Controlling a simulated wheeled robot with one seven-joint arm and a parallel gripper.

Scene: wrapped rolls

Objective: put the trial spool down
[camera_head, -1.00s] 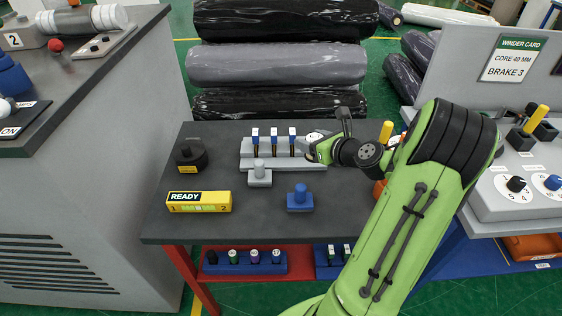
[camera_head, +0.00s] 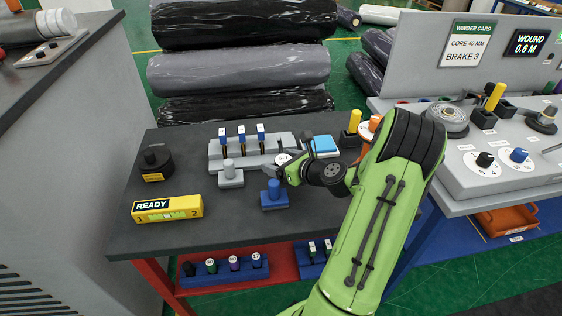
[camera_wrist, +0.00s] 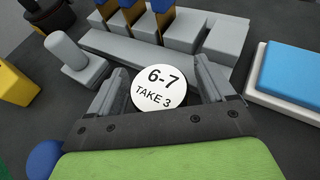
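The trial spool, with a round white end face (camera_wrist: 159,88) reading "6-7 TAKE 3", sits between the two fingers of my gripper (camera_wrist: 160,95) in the wrist view. Its body below the face is hidden, as is whatever is under it. In the head view my gripper (camera_head: 290,166) is over the dark table (camera_head: 165,222), just in front of the right part of the grey slotted rack (camera_head: 232,160). The white face (camera_head: 283,158) shows only partly there. Several blue-and-white topped spools (camera_head: 241,134) stand in the rack.
A grey pegged block (camera_head: 230,178) and a blue pegged block (camera_head: 273,199) stand close in front. A blue-topped box (camera_head: 325,145) is right of the rack. A yellow READY box (camera_head: 167,208) and a black knobbed weight (camera_head: 155,164) are left. Bare tabletop lies front left.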

